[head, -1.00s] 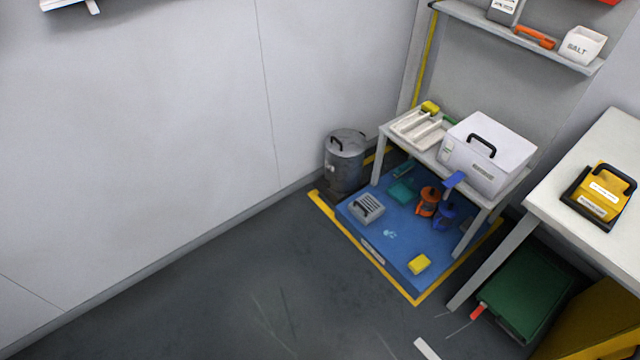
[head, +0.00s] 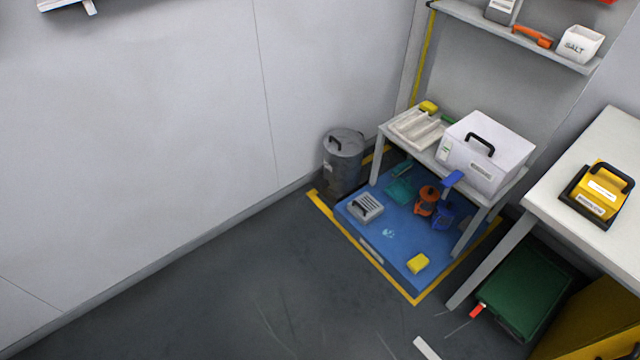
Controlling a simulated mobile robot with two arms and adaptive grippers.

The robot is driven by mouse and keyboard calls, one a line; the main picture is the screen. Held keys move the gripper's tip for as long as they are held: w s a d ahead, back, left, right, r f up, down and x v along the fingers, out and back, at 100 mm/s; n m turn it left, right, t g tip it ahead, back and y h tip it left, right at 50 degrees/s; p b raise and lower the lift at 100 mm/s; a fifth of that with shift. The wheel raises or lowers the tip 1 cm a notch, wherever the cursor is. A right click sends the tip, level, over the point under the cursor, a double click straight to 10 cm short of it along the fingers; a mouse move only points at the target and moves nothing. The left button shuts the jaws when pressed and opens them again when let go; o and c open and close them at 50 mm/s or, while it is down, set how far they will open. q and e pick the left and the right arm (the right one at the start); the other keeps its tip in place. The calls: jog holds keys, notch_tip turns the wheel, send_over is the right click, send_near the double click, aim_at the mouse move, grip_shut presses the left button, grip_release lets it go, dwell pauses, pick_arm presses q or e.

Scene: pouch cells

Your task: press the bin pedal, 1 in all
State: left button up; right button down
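A grey metal bin (head: 343,160) with a dark handle on its lid stands in the corner by the wall, left of the small white table. Its lid looks shut. I cannot make out a pedal at its foot at this size. Neither of my grippers shows in the head view.
The floor (head: 230,290) in front is clear.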

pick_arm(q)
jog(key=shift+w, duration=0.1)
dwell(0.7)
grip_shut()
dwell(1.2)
